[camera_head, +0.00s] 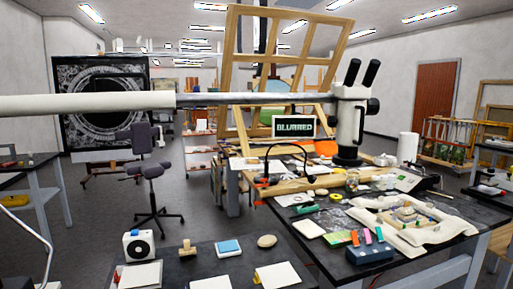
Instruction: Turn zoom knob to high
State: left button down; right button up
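A white stereo microscope head (350,118) with two black eyepieces hangs on a long horizontal boom (90,104) that crosses the picture from the left. A dark round knob (373,106) sticks out on the right side of the head. I cannot tell whether it is the zoom knob, and no scale or mark can be read on it. A small dark screen (293,126) left of the head reads "BLURRED" in pale green letters. Neither of my grippers is in view.
The microscope stands over a dark worktable (420,242) crowded with a white cushion (440,234), a blue-grey block (369,252) and small tools. A nearer table (200,262) holds a white box with a dark dial (138,245) and cards. Floor is open around an office chair (155,180).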

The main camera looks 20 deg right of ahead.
aim_at(331, 121)
jog(key=l+z, duration=0.1)
jog(key=z, duration=1)
jog(key=i+l+u, duration=0.15)
jog(key=l, duration=0.15)
jog(key=i+l+u, duration=0.2)
jog(key=l+u, duration=0.15)
jog(key=l, duration=0.25)
jog(key=i, duration=0.05)
